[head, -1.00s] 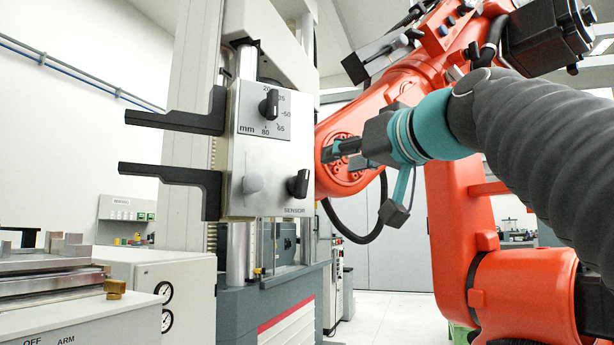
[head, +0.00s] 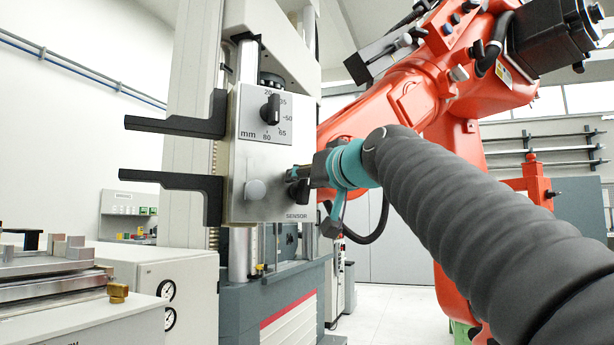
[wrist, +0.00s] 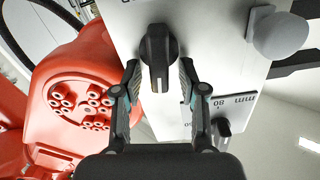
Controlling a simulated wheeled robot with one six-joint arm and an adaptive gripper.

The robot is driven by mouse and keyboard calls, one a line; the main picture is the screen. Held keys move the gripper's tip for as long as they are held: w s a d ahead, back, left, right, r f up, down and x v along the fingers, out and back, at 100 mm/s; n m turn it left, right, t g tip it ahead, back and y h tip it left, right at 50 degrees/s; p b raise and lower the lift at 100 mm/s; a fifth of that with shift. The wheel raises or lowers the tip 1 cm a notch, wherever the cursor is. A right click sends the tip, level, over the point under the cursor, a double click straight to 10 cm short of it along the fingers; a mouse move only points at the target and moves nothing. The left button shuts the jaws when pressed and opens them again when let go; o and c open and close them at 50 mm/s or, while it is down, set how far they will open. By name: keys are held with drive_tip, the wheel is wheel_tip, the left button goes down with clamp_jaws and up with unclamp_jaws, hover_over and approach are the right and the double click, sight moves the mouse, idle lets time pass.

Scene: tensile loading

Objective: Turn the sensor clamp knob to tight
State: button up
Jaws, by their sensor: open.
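The sensor clamp knob is the black knob (head: 299,192) at the lower right of the silver sensor panel (head: 245,158), above the word SENSOR. In the head view my gripper (head: 297,172) is at the panel's right side and partly hides it. In the wrist view the knob (wrist: 158,50) stands between my two open fingers (wrist: 160,70), with its bar running up and down the picture. A gap shows on each side, so the fingers do not appear to grip it. The tight marking cannot be read.
A second black knob (head: 270,108) with a millimetre scale is higher on the panel. A round grey button (head: 255,190) is left of the clamp knob. Two black arms (head: 175,126) jut left. A large orange robot arm (head: 400,105) stands close behind my arm.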

clamp_jaws()
